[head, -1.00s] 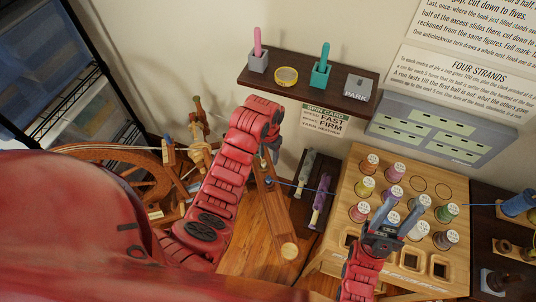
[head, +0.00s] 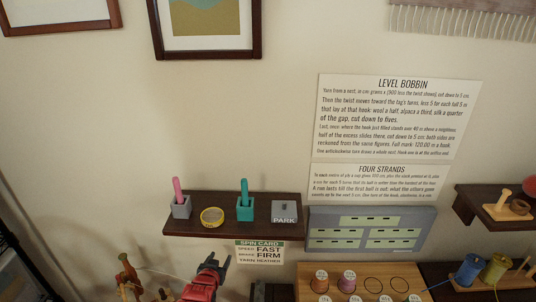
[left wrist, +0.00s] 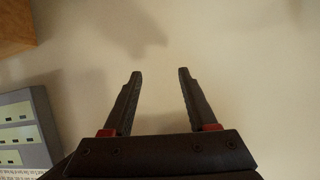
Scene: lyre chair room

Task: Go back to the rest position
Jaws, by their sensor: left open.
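My left gripper (head: 220,262) shows at the bottom of the head view, in front of the wall below the dark shelf. In the left wrist view its two dark fingers (left wrist: 155,90) are spread apart with nothing between them. Bare wall fills most of that view behind the fingers. My right gripper is not in view.
The wall shelf (head: 230,229) holds a pink-handled tool (head: 180,205), a yellow ring (head: 212,216), a teal tool (head: 245,208) and a grey PARK block (head: 284,212). A grey panel (head: 370,217) is right of it; it also shows in the left wrist view (left wrist: 22,130). A wooden spool rack (head: 312,280) stands at the lower right.

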